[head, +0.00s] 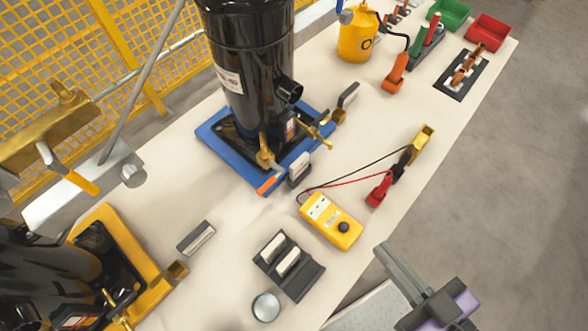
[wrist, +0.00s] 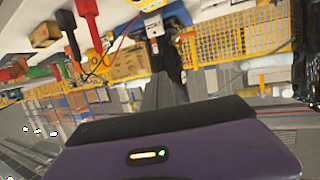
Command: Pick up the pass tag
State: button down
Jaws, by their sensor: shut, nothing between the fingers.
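No readable label marks out the pass tag. Two pale tag-like pieces (head: 287,262) stand side by side in a black holder (head: 304,282) near the front of the table. A separate grey tag-like block (head: 196,237) lies left of it. My gripper (head: 382,248), grey fingers on a purple body, is at the lower right, apart from the holder and to its right. Its fingers are shut and empty; they also show in the wrist view (wrist: 160,90). The holder cannot be made out in the wrist view.
A yellow multimeter (head: 331,221) with red and black leads lies between the holder and a black compressor (head: 250,60) on a blue pallet (head: 215,140). A round silver-topped object (head: 266,307) stands near the holder. Bare floor (head: 510,190) lies right of the table.

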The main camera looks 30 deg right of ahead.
aim_at(299, 167)
jog(key=l+z, duration=0.2)
jog(key=l, duration=0.45)
jog(key=i+l+z, duration=0.1)
jog(key=l+z, duration=0.15)
jog(key=l, duration=0.4)
